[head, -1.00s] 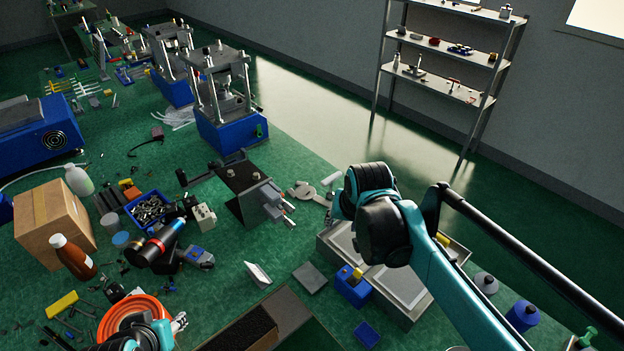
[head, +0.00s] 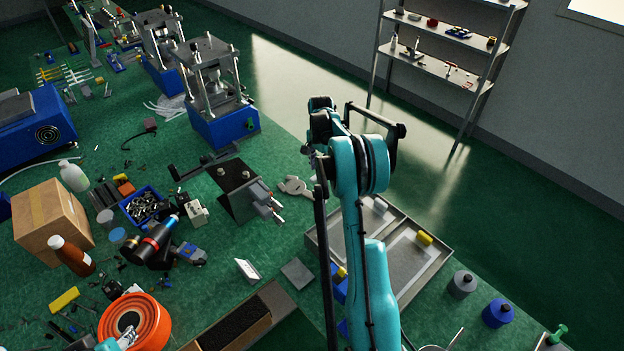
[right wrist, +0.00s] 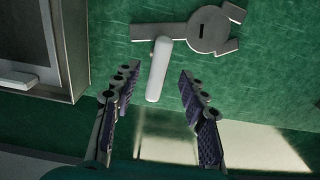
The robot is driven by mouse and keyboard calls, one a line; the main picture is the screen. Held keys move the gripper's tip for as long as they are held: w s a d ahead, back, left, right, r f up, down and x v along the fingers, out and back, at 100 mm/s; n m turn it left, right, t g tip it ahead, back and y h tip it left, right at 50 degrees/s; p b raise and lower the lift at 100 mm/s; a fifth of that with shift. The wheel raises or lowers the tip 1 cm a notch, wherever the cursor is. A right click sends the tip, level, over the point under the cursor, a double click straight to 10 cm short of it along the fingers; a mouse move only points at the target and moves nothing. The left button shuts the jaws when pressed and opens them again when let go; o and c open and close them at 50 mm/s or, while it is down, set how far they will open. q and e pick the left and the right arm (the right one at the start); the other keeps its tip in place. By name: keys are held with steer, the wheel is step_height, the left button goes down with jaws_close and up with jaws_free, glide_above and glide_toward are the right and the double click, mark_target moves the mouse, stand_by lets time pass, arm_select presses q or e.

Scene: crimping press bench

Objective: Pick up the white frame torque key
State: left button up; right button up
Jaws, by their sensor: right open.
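The torque key (right wrist: 208,30) lies on the green bench top. In the right wrist view it has a flat grey round body with a slot, forked prongs and a straight arm. A white bar (right wrist: 158,72) meets that arm. In the head view the grey part of the key (head: 293,186) shows left of my right arm; the white bar is hidden there. My right gripper (right wrist: 158,78) is open and empty, its fingers on either side of the white bar's line. My left gripper (head: 128,336) is at the lower left by the orange ring; its jaws are unclear.
A grey tray (head: 437,262) with yellow and white pieces stands right of the key, its wall (right wrist: 70,50) at the left in the wrist view. A dark clamp fixture (head: 240,190) stands left of the key. The bench edge is close behind the key.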

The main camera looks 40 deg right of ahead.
mark_target(320, 189)
steer(key=f+b, duration=0.1)
steer(key=f, duration=0.4)
steer(key=f+b, duration=0.1)
steer(key=f, duration=0.1)
steer(key=shift+d+f+b, duration=0.3)
steer(key=shift+b, duration=0.05)
steer(key=shift+s+r, duration=0.1)
steer(key=shift+c, duration=0.6)
jaws_close()
